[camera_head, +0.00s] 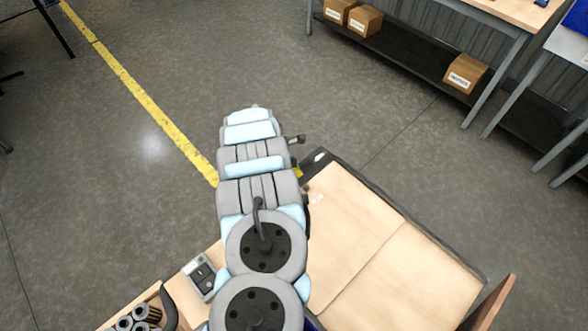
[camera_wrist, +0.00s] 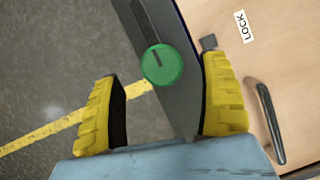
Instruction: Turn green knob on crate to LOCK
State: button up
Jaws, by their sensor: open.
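The green knob (camera_wrist: 162,64) is round and sits on a dark grey strip along the crate's edge in the wrist view. A white label reading LOCK (camera_wrist: 243,26) is on the crate's wooden lid (camera_wrist: 288,55), to the right of the knob. My gripper (camera_wrist: 158,100) is open, its yellow ridged fingers spread left and right below the knob. The knob lies ahead of the gap between the fingertips, and nothing is held. In the head view the crate (camera_head: 352,230) shows right of my arm, its small label (camera_head: 317,198) near the left edge. My arm hides the knob there.
A black handle (camera_wrist: 270,122) stands on the lid, right of the right finger. A small dark block (camera_wrist: 208,42) sits beside the knob. A control box (camera_head: 200,275) and a bin of cylinders (camera_head: 140,316) are at lower left. A shelf with cardboard boxes (camera_head: 465,73) is at the back.

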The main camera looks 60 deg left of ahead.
aim_at(301, 167)
jog(key=shift+b+x, duration=0.35)
jog(key=shift+x, duration=1.5)
jog(key=c, duration=1.3)
